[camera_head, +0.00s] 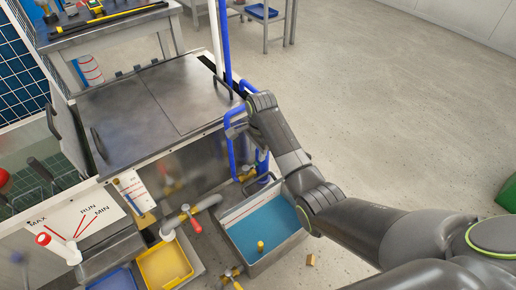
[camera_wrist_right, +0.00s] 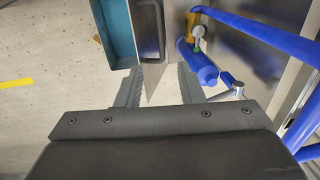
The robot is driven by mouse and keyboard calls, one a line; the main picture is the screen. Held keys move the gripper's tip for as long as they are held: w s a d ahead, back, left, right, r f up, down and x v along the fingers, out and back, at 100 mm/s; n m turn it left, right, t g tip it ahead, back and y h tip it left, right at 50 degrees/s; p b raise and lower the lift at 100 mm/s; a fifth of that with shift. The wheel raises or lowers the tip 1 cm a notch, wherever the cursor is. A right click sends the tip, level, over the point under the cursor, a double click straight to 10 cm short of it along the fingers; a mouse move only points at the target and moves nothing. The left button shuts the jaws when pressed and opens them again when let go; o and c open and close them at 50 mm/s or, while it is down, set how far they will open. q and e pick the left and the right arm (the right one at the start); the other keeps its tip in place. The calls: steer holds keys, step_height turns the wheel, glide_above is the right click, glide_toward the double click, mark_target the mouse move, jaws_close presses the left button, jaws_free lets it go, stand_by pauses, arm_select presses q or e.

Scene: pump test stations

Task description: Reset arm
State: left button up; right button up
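My right arm reaches in from the lower right of the head view. Its gripper (camera_head: 237,128) is beside the blue pipes at the right end of the metal station. In the right wrist view the two fingers (camera_wrist_right: 160,84) are apart with nothing held between them. Bare floor and the station's side show beyond them. Whether a finger touches a blue pipe (camera_head: 227,45) cannot be told. My left gripper is not in view.
A tank of blue water (camera_head: 262,236) with a dark handle stands below the right arm. A steel lid (camera_head: 150,108), a yellow tray (camera_head: 165,264) and red-handled valves are to the left. The floor at right is mostly open, with a green object (camera_head: 508,194) at the edge.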

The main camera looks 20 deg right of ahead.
stand_by(0.3)
steer(key=s+d+f+n, duration=0.25)
steer(key=s+f, duration=0.35)
steer(key=f, duration=0.3)
steer(key=s+d+f+n, duration=0.2)
steer(key=s+d+f, duration=0.1)
steer(key=s+f, duration=0.5)
steer(key=s+d+f+n, duration=0.2)
steer(key=s+f, duration=0.4)
steer(key=s, duration=0.2)
steer(key=s+d+f+n, duration=0.3)
steer(key=s+f, duration=0.2)
steer(key=s, duration=0.3)
arm_select(q)
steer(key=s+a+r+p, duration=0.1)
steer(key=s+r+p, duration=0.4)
steer(key=p, duration=0.9)
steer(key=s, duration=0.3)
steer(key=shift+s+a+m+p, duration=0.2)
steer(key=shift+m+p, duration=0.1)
steer(key=shift+p, duration=0.1)
arm_select(e)
steer(key=s+d+n, duration=0.1)
steer(key=s+n, duration=0.1)
steer(key=s, duration=0.9)
steer(key=s+d+r+n+h, duration=0.1)
steer(key=s+d+n, duration=0.1)
steer(key=s, duration=1)
steer(key=shift+s+d, duration=0.15)
steer(key=shift+d, duration=0.05)
